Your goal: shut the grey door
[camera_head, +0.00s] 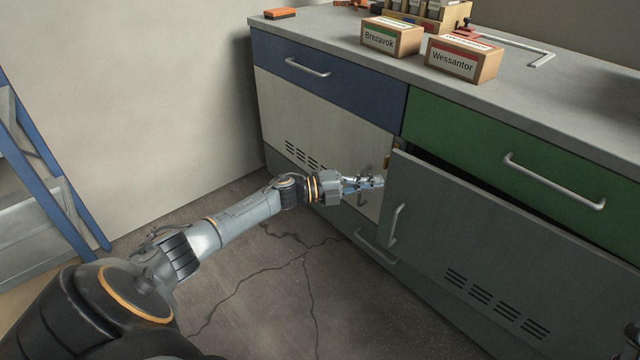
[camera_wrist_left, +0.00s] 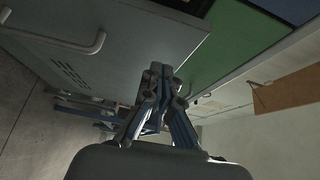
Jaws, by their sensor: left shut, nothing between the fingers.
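The grey door (camera_head: 510,235) is on the right of the cabinet, below the green drawer front (camera_head: 520,155). It stands ajar, with a dark gap along its top edge. Its bar handle (camera_head: 397,225) is near its left edge. My left gripper (camera_head: 378,182) is shut and empty, close to the door's left edge; I cannot tell whether it touches. In the left wrist view the door (camera_wrist_left: 125,45) and its handle (camera_wrist_left: 88,45) are at upper left, beside the shut fingers (camera_wrist_left: 160,72). My right gripper cannot be made out; only a small dark part shows at the right edge.
A pale door (camera_head: 320,135) and a blue drawer front (camera_head: 330,70) are left of the grey door. A lower handle (camera_head: 375,248) sits below. Two labelled boxes (camera_head: 392,36) (camera_head: 463,60) stand on the worktop. A blue-framed rack (camera_head: 40,165) is at left. The floor before the cabinet is clear.

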